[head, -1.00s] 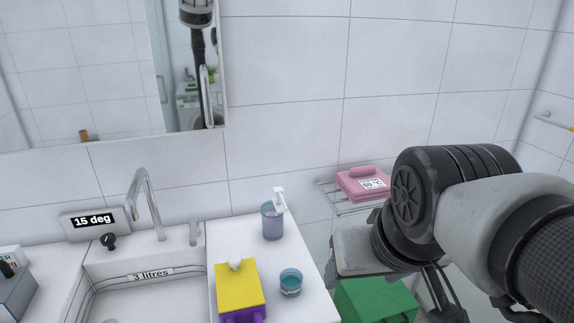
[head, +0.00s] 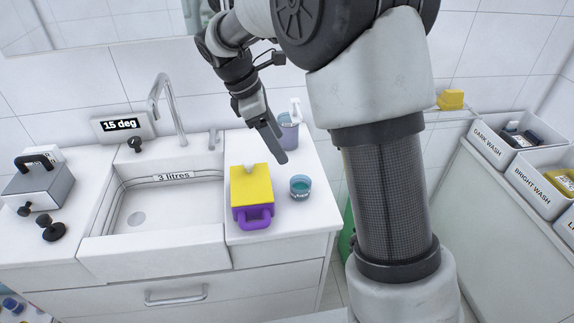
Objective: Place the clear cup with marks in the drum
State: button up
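A small clear cup (head: 300,188) with teal liquid stands upright on the white counter right of the sink. Marks on it are too small to make out. My gripper (head: 274,148) hangs over the counter, pointing down, above and left of the cup and apart from it in the picture. No drum is in view.
A yellow box with a purple handle (head: 251,188) stands just left of the cup. The sink (head: 150,208) lies further left, with a grey box (head: 42,180) beyond. Labelled laundry bins (head: 500,150) stand at the right. My arm hides the middle right.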

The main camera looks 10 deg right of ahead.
jog(key=f, duration=0.1)
jog(key=b, duration=0.2)
send_near(300, 183)
jog(key=s, duration=0.1)
jog(key=s+d+f, duration=0.1)
jog(key=shift+s+d+f, duration=0.15)
jog(key=shift+s+f, duration=0.15)
jog(key=shift+s, duration=0.05)
jog(key=shift+b+x, duration=0.4)
jog(key=shift+x, duration=2.55)
jog(key=shift+w, duration=0.2)
jog(key=c, duration=1.1)
notch_tip(300, 183, up, 9)
jog(key=p, duration=0.2)
jog(key=s+r+m+g+y+p, duration=0.1)
jog(key=s+m+p, duration=0.1)
jog(key=m, duration=0.4)
jog(key=s+r+m+g+y+p, duration=0.2)
jog(key=s+m+p, duration=0.1)
jog(key=m+p, duration=0.2)
jog(key=s+r+m+g+y+p, duration=0.1)
jog(key=s+m+p, duration=0.2)
jog(key=m, duration=0.3)
jog(key=shift+r+m+g+p, duration=0.2)
jog(key=shift+m+g+p, duration=0.15)
jog(key=shift+p, duration=0.3)
